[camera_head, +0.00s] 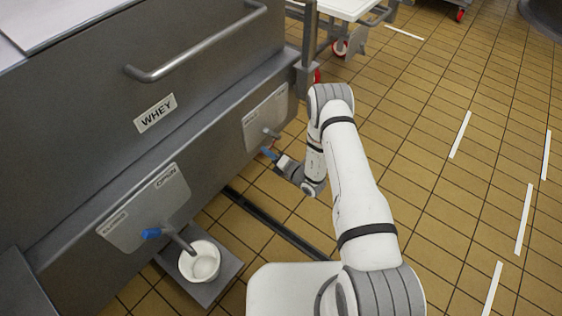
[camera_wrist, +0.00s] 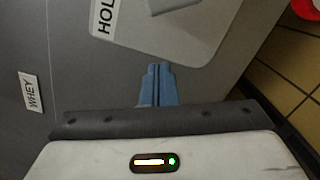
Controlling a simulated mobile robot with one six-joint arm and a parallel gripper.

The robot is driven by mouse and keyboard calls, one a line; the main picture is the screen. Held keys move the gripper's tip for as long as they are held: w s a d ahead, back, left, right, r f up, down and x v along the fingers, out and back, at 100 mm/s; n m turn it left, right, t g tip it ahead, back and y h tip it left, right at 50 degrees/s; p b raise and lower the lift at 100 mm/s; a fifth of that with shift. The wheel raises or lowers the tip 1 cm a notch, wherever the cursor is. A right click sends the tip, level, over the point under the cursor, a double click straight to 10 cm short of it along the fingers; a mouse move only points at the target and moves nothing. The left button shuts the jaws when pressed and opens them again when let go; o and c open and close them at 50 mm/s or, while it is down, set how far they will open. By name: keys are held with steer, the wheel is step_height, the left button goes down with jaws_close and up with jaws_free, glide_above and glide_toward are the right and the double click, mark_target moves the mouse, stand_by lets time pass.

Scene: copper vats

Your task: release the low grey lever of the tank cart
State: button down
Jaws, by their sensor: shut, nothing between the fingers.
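The grey tank cart (camera_head: 80,100) with a WHEY label fills the left of the head view. On its lower right, a light plate (camera_head: 258,118) carries a short grey lever (camera_head: 271,133). My gripper (camera_head: 267,152) is just below that lever, apart from it, its blue fingers pointing toward the cart. In the wrist view the fingers (camera_wrist: 157,72) are shut and empty, in front of the lower edge of the plate (camera_wrist: 125,28), where the letters HOL show. A dark grey piece at the top edge there may be the lever (camera_wrist: 172,5); most of it is cut off.
A second plate (camera_head: 128,218), marked CLOSED and OPEN, has a blue-handled valve (camera_head: 152,233). A white bucket (camera_head: 200,262) stands below it on a grey tray (camera_head: 228,272). A long bar handle (camera_head: 200,45) juts from the cart.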

mark_target(272, 134)
steer(key=w, duration=0.1)
steer(key=w+r, duration=0.1)
steer(key=w+b, duration=0.1)
steer(key=w, duration=0.1)
steer(key=shift+w+d+r, duration=0.1)
steer(key=shift+d+r, duration=0.2)
